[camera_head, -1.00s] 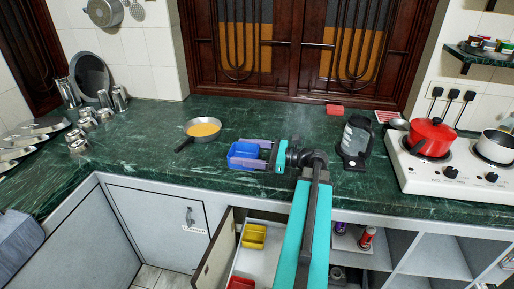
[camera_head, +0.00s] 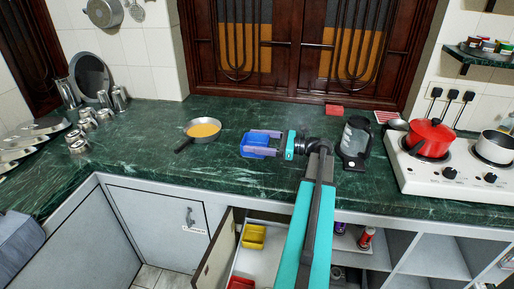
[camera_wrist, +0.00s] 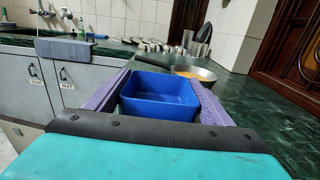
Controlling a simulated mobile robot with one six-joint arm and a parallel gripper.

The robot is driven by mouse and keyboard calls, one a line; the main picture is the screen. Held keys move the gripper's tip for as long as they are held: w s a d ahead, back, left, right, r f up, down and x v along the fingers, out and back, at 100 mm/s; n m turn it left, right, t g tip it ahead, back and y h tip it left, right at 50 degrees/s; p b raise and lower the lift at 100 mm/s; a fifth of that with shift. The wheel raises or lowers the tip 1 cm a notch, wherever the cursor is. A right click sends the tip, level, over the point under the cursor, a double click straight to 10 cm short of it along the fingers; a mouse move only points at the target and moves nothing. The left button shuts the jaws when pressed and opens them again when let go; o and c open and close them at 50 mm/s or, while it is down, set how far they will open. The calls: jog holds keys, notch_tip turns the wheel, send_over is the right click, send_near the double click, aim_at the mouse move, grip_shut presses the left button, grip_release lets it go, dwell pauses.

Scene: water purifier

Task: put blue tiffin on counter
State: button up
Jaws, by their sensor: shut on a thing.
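The blue tiffin (camera_head: 253,151) is a small open rectangular box over the green marble counter (camera_head: 215,170). My gripper (camera_head: 262,144) reaches it from the right, with one purple finger along each side, shut on it. In the wrist view the empty inside of the tiffin (camera_wrist: 160,98) shows upright between the fingers (camera_wrist: 160,92). I cannot tell whether its base touches the counter or hangs slightly above it.
A pan (camera_head: 203,129) of yellow food stands left of the tiffin. A dark lantern-like appliance (camera_head: 355,142) stands right, near my wrist. A red box (camera_head: 334,109) lies behind. Below, an open drawer holds a yellow tiffin (camera_head: 254,237) and a red one (camera_head: 241,283).

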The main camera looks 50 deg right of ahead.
dwell(0.3)
jog(key=shift+w+d, duration=0.2)
jog(key=shift+d, duration=0.3)
jog(key=shift+a+f, duration=0.1)
jog(key=shift+f, duration=1.65)
jog(key=shift+f, duration=0.1)
jog(key=o, duration=1.2)
